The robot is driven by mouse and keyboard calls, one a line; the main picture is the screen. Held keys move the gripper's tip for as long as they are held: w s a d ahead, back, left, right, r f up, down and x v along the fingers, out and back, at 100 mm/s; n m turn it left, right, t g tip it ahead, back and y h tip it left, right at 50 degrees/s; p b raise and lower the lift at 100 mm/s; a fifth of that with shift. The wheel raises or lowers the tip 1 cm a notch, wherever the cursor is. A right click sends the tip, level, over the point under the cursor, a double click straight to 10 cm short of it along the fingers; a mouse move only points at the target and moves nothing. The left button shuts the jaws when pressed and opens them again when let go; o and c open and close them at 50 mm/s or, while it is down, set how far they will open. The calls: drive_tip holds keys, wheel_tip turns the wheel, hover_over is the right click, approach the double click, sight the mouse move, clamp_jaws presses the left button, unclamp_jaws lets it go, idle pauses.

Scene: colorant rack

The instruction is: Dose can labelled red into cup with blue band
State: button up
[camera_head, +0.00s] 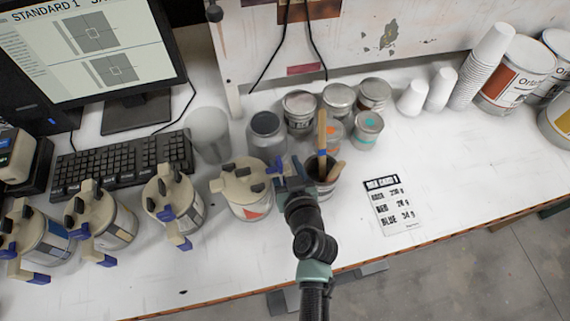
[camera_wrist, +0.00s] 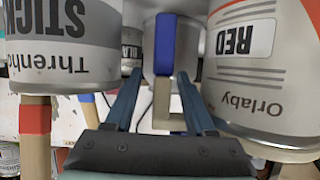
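The can labelled red (camera_wrist: 243,40) fills the right of the wrist view. In the head view, the can nearest my gripper has a beige lid and a red mark (camera_head: 250,211), and I take it for the same one. My gripper (camera_head: 288,172) is beside its right side. In the wrist view my gripper (camera_wrist: 160,88) has its fingers apart, with a blue-tipped lever (camera_wrist: 165,42) between them. A gap shows beside the lever, so the fingers do not look closed on it. I cannot make out a cup with a blue band.
A can of wooden sticks (camera_head: 322,182) stands just right of my gripper. Several cans with similar lids stand left, by the keyboard (camera_head: 120,163). Small tins (camera_head: 367,130) stand behind. White cups (camera_head: 411,98) and a recipe card (camera_head: 393,207) are right, with free table around the card.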

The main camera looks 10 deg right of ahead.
drive_tip(key=shift+a+f, duration=0.1)
drive_tip(key=shift+f, duration=0.1)
drive_tip(key=shift+s+r, duration=0.2)
drive_tip(key=shift+s, duration=0.35)
drive_tip(key=b+v, duration=0.3)
drive_tip(key=v, duration=0.9)
drive_tip(key=shift+r, duration=0.15)
drive_tip(key=shift+w, duration=0.1)
